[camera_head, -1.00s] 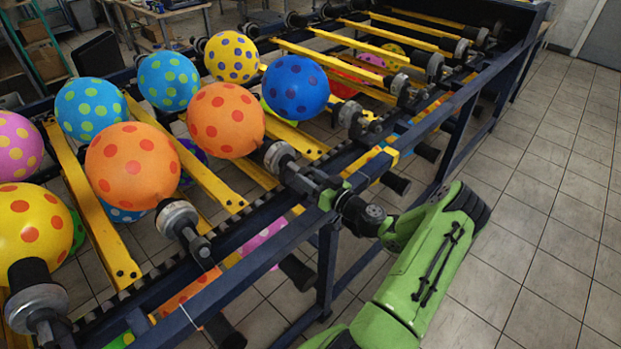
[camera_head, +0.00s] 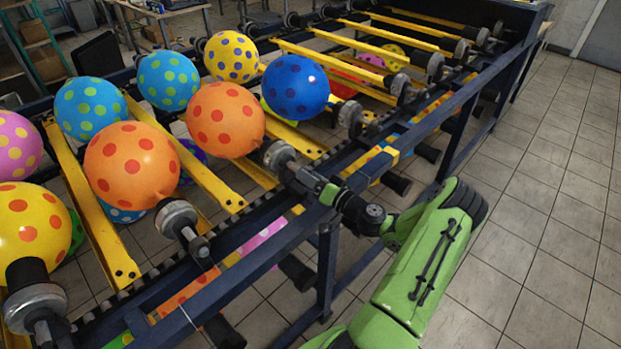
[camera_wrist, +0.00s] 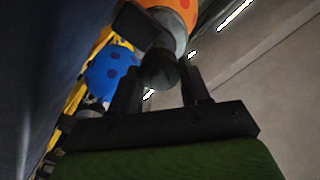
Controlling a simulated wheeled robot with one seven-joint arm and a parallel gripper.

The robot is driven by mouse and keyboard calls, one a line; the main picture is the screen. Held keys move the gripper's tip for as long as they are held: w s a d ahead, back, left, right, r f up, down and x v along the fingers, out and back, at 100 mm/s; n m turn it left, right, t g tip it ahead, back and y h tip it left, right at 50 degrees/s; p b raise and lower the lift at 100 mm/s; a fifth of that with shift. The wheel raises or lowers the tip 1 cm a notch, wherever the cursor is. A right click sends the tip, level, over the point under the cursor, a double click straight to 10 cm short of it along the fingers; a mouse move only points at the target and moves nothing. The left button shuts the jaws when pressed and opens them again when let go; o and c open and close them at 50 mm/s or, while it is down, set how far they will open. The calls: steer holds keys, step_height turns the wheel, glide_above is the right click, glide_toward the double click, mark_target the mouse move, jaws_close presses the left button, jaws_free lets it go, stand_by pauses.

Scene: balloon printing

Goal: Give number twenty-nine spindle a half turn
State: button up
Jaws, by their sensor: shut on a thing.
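The spindle (camera_head: 282,159) has a grey metal collar and a dark shaft, and carries an orange balloon with red dots (camera_head: 225,120). No number can be read on it. My gripper (camera_head: 328,194) is at the spindle's near outer end, by the front rail, shut on it. In the wrist view, the fingers of my gripper (camera_wrist: 158,90) stand on either side of the spindle's dark end (camera_wrist: 160,68). The orange balloon (camera_wrist: 180,10) shows beyond it. The fingers partly hide the grip.
A neighbouring spindle (camera_head: 180,222) to the left carries another orange balloon (camera_head: 131,163). A blue balloon (camera_head: 295,87) is to the right, on the next to that row. The dark blue rail (camera_head: 265,285) runs along the machine's front. Tiled floor (camera_head: 545,230) at right is clear.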

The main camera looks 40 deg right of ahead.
steer(key=m, duration=0.6)
steer(key=shift+m+p, duration=0.3)
steer(key=shift+p, duration=0.1)
steer(key=m+p, duration=0.1)
steer(key=m, duration=0.4)
steer(key=shift+f+m, duration=0.15)
steer(key=shift+m, duration=0.15)
steer(key=o, duration=1.1)
steer(key=shift+c, duration=0.2)
steer(key=s, duration=1.5)
steer(key=shift+s+d+p, duration=0.3)
steer(key=shift+s+p, duration=0.1)
steer(key=shift+p, duration=0.05)
steer(key=shift+w+a, duration=0.1)
